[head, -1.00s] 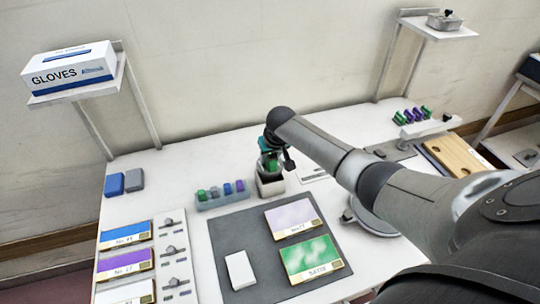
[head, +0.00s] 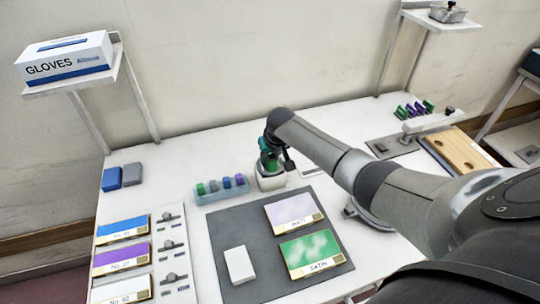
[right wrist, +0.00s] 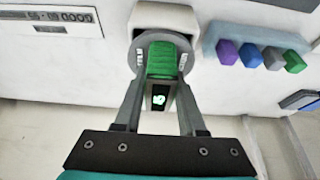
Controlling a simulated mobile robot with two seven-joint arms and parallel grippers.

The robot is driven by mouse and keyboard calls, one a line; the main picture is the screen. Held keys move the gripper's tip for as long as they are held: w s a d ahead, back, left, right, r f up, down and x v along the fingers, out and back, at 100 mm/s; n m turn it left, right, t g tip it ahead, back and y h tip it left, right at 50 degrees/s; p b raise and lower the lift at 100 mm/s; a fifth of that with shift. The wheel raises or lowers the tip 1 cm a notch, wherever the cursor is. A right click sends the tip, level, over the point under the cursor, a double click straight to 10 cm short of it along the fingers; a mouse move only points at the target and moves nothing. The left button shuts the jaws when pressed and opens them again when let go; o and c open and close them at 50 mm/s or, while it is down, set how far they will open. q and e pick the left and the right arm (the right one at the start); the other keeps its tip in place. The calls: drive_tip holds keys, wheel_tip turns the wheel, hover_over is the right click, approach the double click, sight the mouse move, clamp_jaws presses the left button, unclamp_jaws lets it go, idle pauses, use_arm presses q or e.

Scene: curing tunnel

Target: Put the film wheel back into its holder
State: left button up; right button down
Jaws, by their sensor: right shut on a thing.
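The green ribbed film wheel (right wrist: 162,60) sits between the two fingers of my right gripper (right wrist: 161,65), which is shut on it. A grey ring with small lettering surrounds it, at the front of a white block-shaped holder (right wrist: 165,15). In the head view my right gripper (head: 270,163) points down over the pale holder (head: 271,182), with a bit of green showing at the jaws. The wheel appears at or in the holder's opening; how deep it sits I cannot tell. A dark piece with a pale mark (right wrist: 160,97) shows below the wheel. My left gripper is out of view.
A pale blue rack (head: 222,190) with several coloured knobs stands just left of the holder. A grey mat (head: 225,225) with two sample cards lies in front. Another knob row (head: 413,110) and a wooden board (head: 460,150) are at right. A glove box (head: 65,58) sits on a shelf.

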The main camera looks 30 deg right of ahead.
drive_tip(key=shift+f, duration=0.2)
unclamp_jaws()
idle(0.7)
wheel_tip(320, 180, up, 7)
drive_tip(key=p, duration=0.7)
drive_tip(key=shift+p, duration=0.3)
idle(0.9)
